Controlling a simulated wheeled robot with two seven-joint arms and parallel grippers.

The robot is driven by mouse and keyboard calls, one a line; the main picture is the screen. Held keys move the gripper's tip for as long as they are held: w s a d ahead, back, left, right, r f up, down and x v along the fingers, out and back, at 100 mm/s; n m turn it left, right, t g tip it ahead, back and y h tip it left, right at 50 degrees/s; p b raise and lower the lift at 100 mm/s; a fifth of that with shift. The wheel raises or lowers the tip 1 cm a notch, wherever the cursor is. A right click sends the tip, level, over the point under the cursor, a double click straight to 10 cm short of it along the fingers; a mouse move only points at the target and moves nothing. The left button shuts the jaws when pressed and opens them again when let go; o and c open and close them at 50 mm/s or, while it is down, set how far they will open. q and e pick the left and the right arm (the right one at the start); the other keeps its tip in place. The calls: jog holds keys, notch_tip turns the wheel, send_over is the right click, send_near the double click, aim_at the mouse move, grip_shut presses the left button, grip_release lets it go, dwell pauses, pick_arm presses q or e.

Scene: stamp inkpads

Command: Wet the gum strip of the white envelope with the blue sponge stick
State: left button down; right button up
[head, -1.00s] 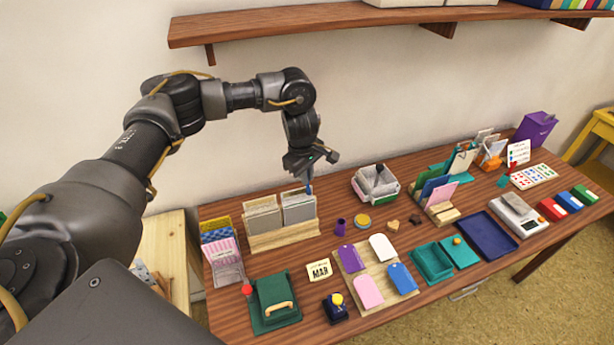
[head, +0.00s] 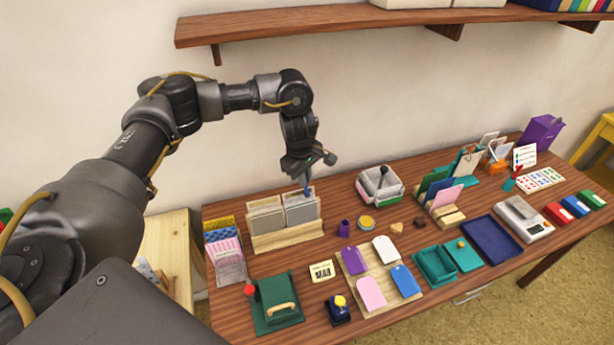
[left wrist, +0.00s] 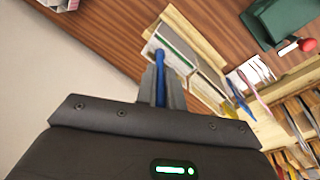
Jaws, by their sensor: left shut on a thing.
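My left gripper (head: 308,165) is shut on the blue sponge stick (head: 307,188), which points down over the wooden rack (head: 290,240). In the left wrist view the blue stick (left wrist: 160,68) runs out from between the fingers, its far end overlapping a pale panel in the rack; I cannot tell whether it touches. A white envelope-shaped piece (head: 385,249) lies flat on a light board, right of my gripper, beside purple, pink and blue ones. I take it for the white envelope; its gum strip is too small to make out. My right gripper is not in view.
The rack holds two pale panels (head: 266,223). A grey-white box (head: 368,192) stands behind the board, and a card rack (head: 450,216) to its right. A green pad with a handle (head: 278,310) is at the front left. A shelf (head: 340,22) hangs above.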

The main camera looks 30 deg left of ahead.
pick_arm(q)
jog(key=shift+s+a, duration=0.25)
jog(key=shift+s, duration=0.05)
jog(key=shift+s+a, duration=0.1)
jog(key=shift+s+a, duration=0.3)
jog(key=shift+s, duration=0.05)
jog(key=shift+a, duration=0.1)
jog(key=shift+s+a, duration=0.35)
jog(key=shift+s, duration=0.1)
dwell(0.4)
jog(key=shift+s+a, duration=0.35)
jog(key=shift+s, duration=0.1)
jog(key=shift+s+a, duration=0.1)
